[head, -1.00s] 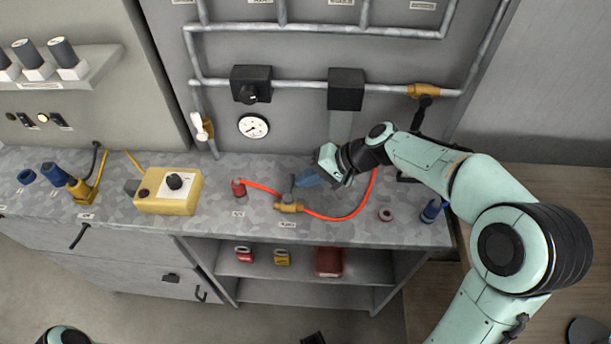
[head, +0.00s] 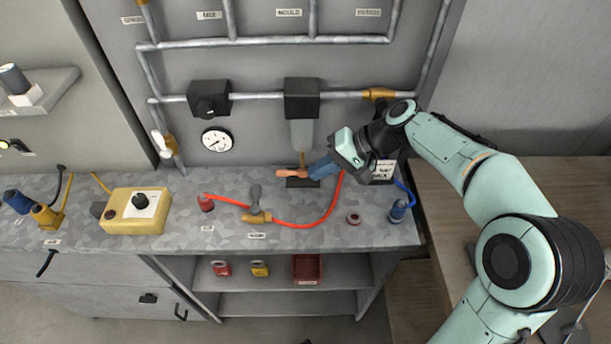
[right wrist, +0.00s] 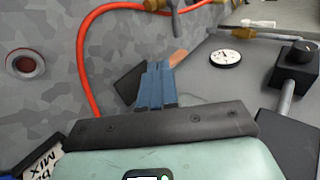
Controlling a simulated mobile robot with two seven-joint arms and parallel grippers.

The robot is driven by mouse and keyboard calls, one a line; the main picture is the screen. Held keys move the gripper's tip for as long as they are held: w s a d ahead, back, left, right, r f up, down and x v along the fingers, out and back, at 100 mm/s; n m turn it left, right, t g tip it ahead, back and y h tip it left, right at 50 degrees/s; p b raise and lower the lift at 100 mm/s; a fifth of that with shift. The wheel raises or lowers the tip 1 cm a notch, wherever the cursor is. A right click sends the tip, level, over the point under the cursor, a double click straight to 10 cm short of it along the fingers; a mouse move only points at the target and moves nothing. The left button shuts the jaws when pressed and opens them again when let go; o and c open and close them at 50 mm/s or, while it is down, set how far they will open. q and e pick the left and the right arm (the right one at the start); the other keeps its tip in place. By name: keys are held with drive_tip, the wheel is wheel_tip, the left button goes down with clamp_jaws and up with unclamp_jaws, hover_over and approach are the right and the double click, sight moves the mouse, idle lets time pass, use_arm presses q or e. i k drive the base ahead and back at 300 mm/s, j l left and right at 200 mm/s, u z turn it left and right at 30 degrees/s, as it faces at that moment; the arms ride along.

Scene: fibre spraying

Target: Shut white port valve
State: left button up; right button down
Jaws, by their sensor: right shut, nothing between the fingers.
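A valve with a white handle (head: 159,143) and a brass body sits on the wall pipe at the left; the white handle also shows in the right wrist view (right wrist: 260,23). A brass valve (head: 257,217) with a grey lever (head: 255,194) lies on the bench, joined to the red hose. My right gripper (head: 314,171) has blue fingers, which also show in the right wrist view (right wrist: 154,75). They are shut and empty, behind and right of the bench valve, apart from both valves. The fingertips overlap the orange handle (head: 290,173) in view; contact is unclear. My left gripper is out of view.
The red hose (head: 310,222) loops across the bench (head: 340,236). A dark plate lies by the orange handle. A gauge (head: 216,139) and black boxes (head: 302,98) are on the wall. A yellow control box (head: 135,211) stands left; a blue-tipped fitting (head: 398,211) stands right.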

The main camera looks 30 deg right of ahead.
sight(165, 151)
drive_tip(key=k+j, duration=0.75)
drive_tip(key=j, duration=0.2)
